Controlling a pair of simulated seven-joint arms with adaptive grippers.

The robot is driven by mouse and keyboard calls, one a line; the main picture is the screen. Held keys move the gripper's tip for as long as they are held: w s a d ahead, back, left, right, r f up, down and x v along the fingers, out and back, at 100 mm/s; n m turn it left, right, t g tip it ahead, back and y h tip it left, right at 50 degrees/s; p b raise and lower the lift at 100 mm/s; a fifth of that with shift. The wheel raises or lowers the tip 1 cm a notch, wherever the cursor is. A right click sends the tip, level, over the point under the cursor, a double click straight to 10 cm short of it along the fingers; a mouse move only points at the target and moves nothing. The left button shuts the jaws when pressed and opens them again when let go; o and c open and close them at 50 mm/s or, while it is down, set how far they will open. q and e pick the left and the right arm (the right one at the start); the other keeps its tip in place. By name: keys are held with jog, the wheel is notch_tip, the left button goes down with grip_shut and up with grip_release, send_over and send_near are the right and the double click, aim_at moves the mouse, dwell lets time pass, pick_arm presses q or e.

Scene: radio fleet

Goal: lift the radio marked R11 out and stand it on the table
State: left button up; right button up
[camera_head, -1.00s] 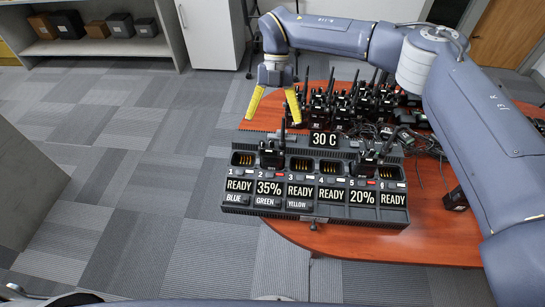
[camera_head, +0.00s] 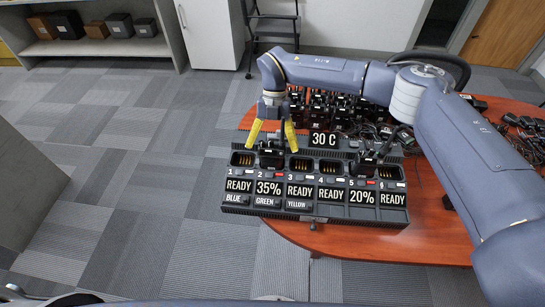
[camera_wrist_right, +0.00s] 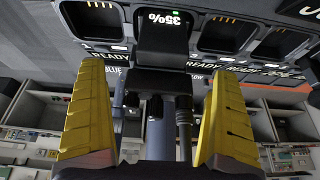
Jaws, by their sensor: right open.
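The black charger (camera_head: 315,215) stands on the table's near edge with numbered bays. A black radio (camera_head: 271,158) stands in bay 2, above the 35% display. Another radio (camera_head: 366,158) stands in bay 5, above 20%. No R11 mark is legible on either. My right gripper (camera_head: 271,147) is open, its yellow fingers pointing down on either side of the top of the bay 2 radio. In the right wrist view the bay 2 radio (camera_wrist_right: 163,82) lies between the two fingers, with visible gaps at both sides. My left gripper is not in view.
Several black radios (camera_head: 340,108) stand behind the charger, partly hidden by my right arm. Cables and small items (camera_head: 520,130) lie at the table's right.

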jog(key=shift+s+f, duration=0.2)
jog(key=shift+f, duration=0.35)
jog(key=c, duration=1.7)
jog(key=shift+o, duration=0.2)
jog(key=shift+r, duration=0.1)
